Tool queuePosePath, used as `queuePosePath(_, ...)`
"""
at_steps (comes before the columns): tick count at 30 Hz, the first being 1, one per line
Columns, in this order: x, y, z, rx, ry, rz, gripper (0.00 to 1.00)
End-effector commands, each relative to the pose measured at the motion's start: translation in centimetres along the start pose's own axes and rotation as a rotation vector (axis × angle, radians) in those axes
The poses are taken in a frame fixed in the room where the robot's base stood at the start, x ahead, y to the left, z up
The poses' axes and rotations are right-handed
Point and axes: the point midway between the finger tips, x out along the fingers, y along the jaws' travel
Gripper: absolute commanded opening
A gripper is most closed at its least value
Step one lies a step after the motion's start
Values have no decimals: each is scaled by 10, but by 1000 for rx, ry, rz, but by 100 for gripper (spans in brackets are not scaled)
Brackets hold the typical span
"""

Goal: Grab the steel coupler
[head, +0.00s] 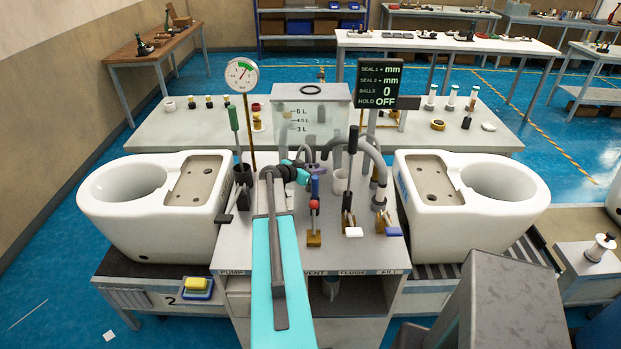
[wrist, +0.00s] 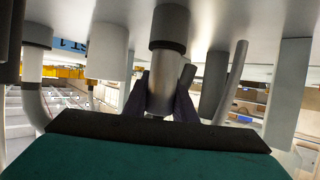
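A grey metal cylinder with a dark collar, which looks like the steel coupler (wrist: 162,92), hangs down at the centre of the wrist view. The dark fingers of my gripper (wrist: 166,104) show on both sides of its lower end. I cannot tell whether they touch it. In the head view my gripper (head: 304,168) is over the middle of the workbench, among small pipes and levers. It and my arm hide most of what is there, so I cannot pick out the coupler in that view.
White toilet bowls (head: 150,205) (head: 468,205) stand on either side of the bench. A curved grey pipe (head: 372,150), upright levers (head: 351,165) and a clear tank (head: 312,118) crowd close around my gripper. A gauge (head: 241,75) and a display (head: 379,83) stand behind.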

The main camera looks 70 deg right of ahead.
Motion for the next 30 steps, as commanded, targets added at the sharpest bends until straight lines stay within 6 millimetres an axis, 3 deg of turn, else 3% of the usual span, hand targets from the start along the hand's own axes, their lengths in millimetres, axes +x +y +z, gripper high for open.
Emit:
queuePosePath(1, 0, 0, 0, 0, 0, 1, 13)
queuePosePath(3, 0, 0, 0, 0, 0, 1, 1)
queuePosePath(4, 0, 0, 0, 0, 0, 1, 0)
queuePosePath(19, -2, 1, -7, 1, 1, 1, 0)
queuePosePath(30, -16, 1, -40, 3, 2, 1, 0)
